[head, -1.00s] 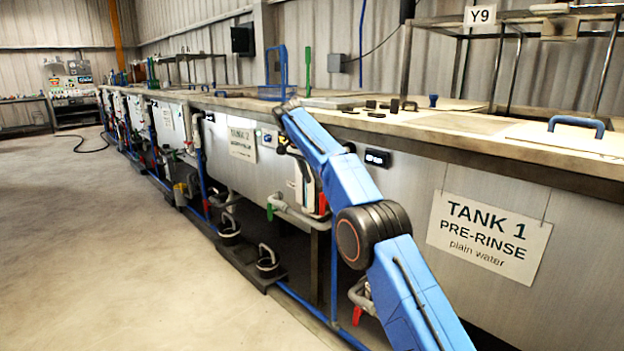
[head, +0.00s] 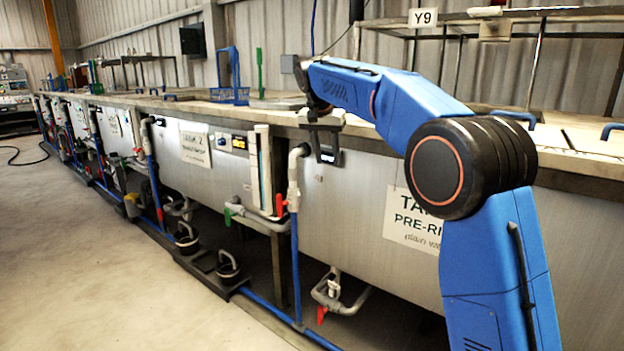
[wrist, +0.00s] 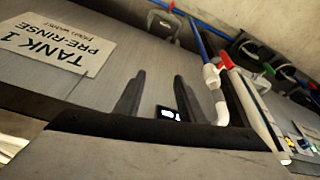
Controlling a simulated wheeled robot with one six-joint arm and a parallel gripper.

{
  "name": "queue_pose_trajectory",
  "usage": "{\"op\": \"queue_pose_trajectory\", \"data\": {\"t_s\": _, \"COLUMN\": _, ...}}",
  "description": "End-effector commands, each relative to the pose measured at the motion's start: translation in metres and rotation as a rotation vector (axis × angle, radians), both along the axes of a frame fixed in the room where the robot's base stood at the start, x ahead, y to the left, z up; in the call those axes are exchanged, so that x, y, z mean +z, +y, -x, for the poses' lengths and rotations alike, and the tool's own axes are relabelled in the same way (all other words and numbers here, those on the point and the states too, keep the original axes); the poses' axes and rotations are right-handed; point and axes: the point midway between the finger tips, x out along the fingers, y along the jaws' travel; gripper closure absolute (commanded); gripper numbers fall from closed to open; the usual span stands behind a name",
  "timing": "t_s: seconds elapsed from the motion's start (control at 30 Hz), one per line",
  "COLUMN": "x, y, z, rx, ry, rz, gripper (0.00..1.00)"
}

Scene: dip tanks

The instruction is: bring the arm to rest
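My blue arm (head: 415,105) is bent. It rises at the right of the head view and reaches left over the rim of tank 1. My gripper (head: 326,154) hangs from its end in front of the tank's front wall, below the rim. The wrist view shows the two dark fingers of my gripper (wrist: 158,76) spread apart, with nothing held between them. A small black display (wrist: 168,114) on the tank wall shows behind the fingers. I cannot tell how close the fingers are to the wall.
The tank 1 sign (head: 412,221) is partly hidden by my arm. Grey pipes (head: 293,170) with red valve handles stand left of the gripper. A blue basket (head: 230,94) sits on the tank rim. The floor (head: 90,260) at left is clear.

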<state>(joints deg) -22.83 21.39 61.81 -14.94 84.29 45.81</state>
Motion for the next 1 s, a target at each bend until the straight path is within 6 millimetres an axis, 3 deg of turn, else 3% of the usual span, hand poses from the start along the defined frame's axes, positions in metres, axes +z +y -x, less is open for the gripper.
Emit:
{"op": "queue_pose_trajectory", "data": {"t_s": 0.1, "x": 0.01, "y": -0.031, "z": 0.03, "rx": 0.03, "ry": 0.001, "rz": -0.004, "gripper": 0.64}}
{"op": "queue_pose_trajectory", "data": {"t_s": 0.47, "x": 0.012, "y": -0.108, "z": 0.128, "rx": 0.128, "ry": 0.002, "rz": -0.015, "gripper": 0.64}}
{"op": "queue_pose_trajectory", "data": {"t_s": 0.77, "x": -0.008, "y": -0.161, "z": 0.22, "rx": 0.205, "ry": -0.007, "rz": -0.021, "gripper": 0.64}}
{"op": "queue_pose_trajectory", "data": {"t_s": 1.0, "x": -0.039, "y": -0.194, "z": 0.297, "rx": 0.259, "ry": -0.019, "rz": -0.025, "gripper": 0.64}}
